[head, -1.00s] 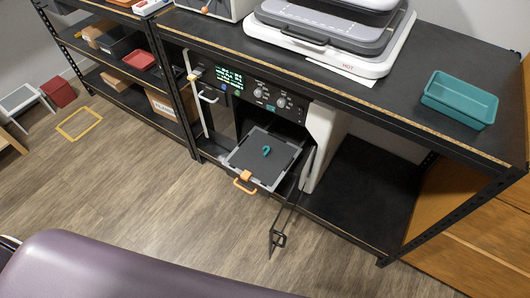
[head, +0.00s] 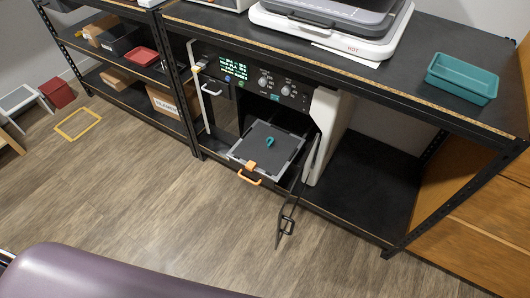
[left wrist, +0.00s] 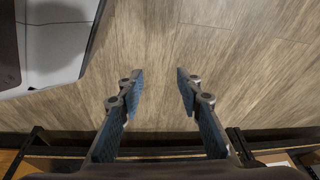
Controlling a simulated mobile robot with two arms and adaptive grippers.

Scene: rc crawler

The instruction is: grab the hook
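A small teal hook (head: 270,141) lies on the dark build plate (head: 262,150), which has a grey rim and an orange handle (head: 250,175). The plate sticks out of the open front of a machine (head: 270,85) on the lower shelf. My left gripper (left wrist: 160,82) is open and empty in the left wrist view, above the wood floor. The hook does not show in that view. Neither gripper shows in the head view.
An open door with a black handle (head: 286,218) hangs at the plate's right. A teal tray (head: 461,82) and a white press marked HOT (head: 375,50) stand on the bench top. The floor in front is clear.

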